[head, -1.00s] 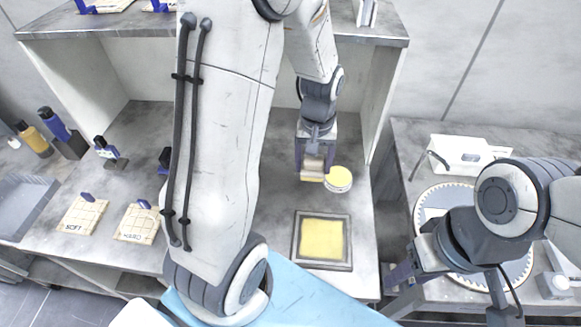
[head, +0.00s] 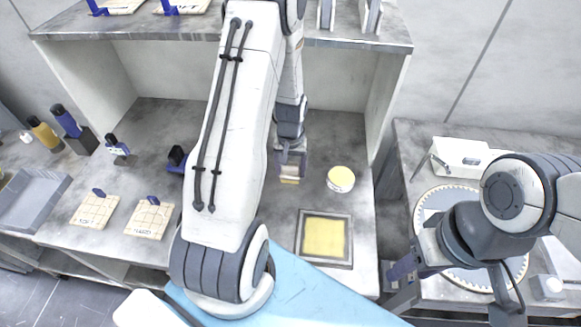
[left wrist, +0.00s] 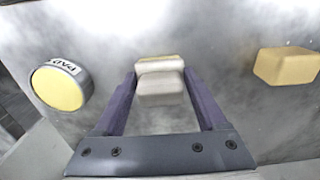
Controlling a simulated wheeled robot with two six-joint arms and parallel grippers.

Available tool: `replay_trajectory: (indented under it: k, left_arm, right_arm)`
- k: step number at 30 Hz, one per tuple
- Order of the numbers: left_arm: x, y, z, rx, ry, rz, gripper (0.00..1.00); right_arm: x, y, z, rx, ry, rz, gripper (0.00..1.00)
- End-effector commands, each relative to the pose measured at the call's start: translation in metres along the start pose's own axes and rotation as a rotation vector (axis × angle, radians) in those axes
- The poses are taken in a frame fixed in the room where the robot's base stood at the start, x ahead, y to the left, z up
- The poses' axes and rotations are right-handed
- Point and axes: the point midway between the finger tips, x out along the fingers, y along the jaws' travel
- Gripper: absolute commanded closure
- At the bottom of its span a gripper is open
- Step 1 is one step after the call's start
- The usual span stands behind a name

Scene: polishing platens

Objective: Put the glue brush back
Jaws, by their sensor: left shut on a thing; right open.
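My left gripper (head: 290,172) is shut on the glue brush (head: 289,180), whose pale yellow end points down. In the left wrist view the brush (left wrist: 160,82) sits between the two purple fingers, with a grey-beige part and a yellowish end. It hangs left of the round glue pot (head: 341,179), apart from it. The pot, with yellow inside and a label reading PAD, also shows in the left wrist view (left wrist: 60,88). The brush's handle is mostly hidden by the gripper. My right gripper (head: 397,274) is open at the right table's edge, partly hidden by its arm.
A framed yellow square (head: 324,239) lies in front of the pot. A yellow block (left wrist: 287,66) lies to the right in the left wrist view. A toothed disc (head: 428,203) lies on the right table.

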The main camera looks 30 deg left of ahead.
Motion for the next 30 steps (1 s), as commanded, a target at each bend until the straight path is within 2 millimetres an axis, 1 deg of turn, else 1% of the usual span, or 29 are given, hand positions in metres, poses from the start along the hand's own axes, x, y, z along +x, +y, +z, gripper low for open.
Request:
replay_trajectory:
  k: [7, 8, 9, 10, 17, 19, 21, 25, 30]
  left_arm:
    - [0.004, 0.000, 0.000, 0.000, 0.000, 0.000, 0.86]
    - [0.004, 0.000, 0.000, 0.000, 0.000, 0.000, 0.22]
    - [0.003, 0.000, 0.000, 0.000, 0.000, 0.000, 0.07]
    - [0.003, 0.000, 0.000, 0.000, 0.000, 0.000, 0.00]
    - [0.002, 0.000, 0.000, 0.000, 0.000, 0.000, 0.00]
    - [-0.002, 0.000, 0.000, 0.000, 0.001, 0.000, 0.00]
    - [-0.006, 0.000, -0.001, 0.000, 0.004, 0.000, 0.00]
    - [-0.026, 0.000, -0.002, 0.000, 0.007, 0.001, 0.00]
    - [-0.064, 0.000, -0.002, 0.000, 0.009, 0.001, 0.00]
  right_arm:
    - [0.004, 0.000, 0.000, 0.000, 0.000, 0.000, 0.50]
    - [0.003, 0.000, 0.000, 0.000, 0.000, 0.000, 0.50]
    - [0.003, 0.000, 0.000, 0.000, 0.000, 0.000, 0.50]
    - [0.003, 0.000, 0.000, 0.000, 0.000, 0.000, 0.50]
    - [0.002, 0.000, 0.000, 0.000, 0.000, 0.000, 0.50]
    - [-0.001, 0.000, 0.000, 0.000, 0.000, 0.000, 0.50]
    - [0.002, 0.000, 0.000, 0.000, 0.000, 0.000, 0.50]
    - [0.007, 0.001, 0.000, 0.000, 0.000, 0.000, 0.50]
    - [0.013, 0.001, 0.001, -0.001, 0.000, 0.000, 0.50]
